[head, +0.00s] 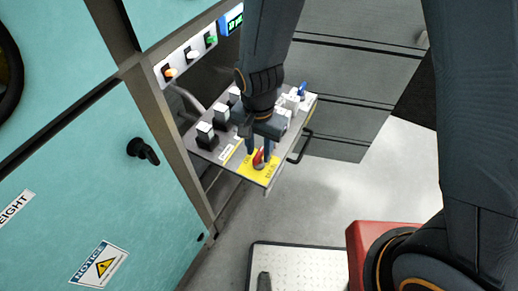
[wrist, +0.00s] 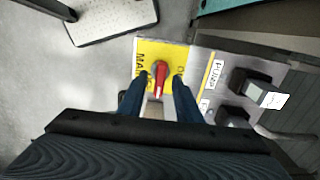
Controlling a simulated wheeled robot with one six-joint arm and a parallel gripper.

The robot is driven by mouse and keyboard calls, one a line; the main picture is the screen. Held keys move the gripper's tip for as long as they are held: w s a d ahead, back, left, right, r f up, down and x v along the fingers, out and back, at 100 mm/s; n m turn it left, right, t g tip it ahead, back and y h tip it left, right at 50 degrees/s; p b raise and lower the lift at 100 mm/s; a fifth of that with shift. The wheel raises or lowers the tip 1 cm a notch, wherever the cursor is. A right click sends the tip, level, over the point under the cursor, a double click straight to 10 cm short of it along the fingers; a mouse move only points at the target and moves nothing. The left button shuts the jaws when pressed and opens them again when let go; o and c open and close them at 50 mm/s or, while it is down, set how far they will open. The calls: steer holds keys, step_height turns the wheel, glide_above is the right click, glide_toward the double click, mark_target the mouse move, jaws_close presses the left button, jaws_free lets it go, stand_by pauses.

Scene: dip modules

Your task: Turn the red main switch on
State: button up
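The red main switch (head: 259,158) is a small red rotary handle on a yellow plate (head: 247,172) at the near corner of a pulled-out panel. In the wrist view the red handle (wrist: 161,75) stands roughly in line with the picture's height, leaning slightly, on the yellow plate (wrist: 150,50). My gripper (head: 258,153) points down over the switch. In the wrist view its two dark blue fingers (wrist: 156,85) are apart, one on each side of the handle, with gaps visible. The lettering on the plate is partly hidden by the fingers.
Black switches with white tags (head: 205,130) stand beside the yellow plate, and also show in the wrist view (wrist: 255,90). A blue-tipped part (head: 302,89) is at the panel's far end. A black handle (head: 301,150) runs along the panel's edge. A teal cabinet (head: 90,170) stands left.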

steer(key=shift+f, duration=0.1)
steer(key=shift+c, duration=0.4)
jaws_close()
steer(key=shift+n, duration=0.4)
steer(key=n+p, duration=0.2)
steer(key=n, duration=0.1)
steer(key=shift+n, duration=0.3)
steer(key=n+p, duration=0.1)
steer(key=n, duration=0.3)
steer(key=shift+n, duration=0.3)
steer(key=n+p, duration=0.1)
steer(key=n, duration=0.3)
steer(key=shift+w+n, duration=0.1)
steer(key=shift+n, duration=2.4)
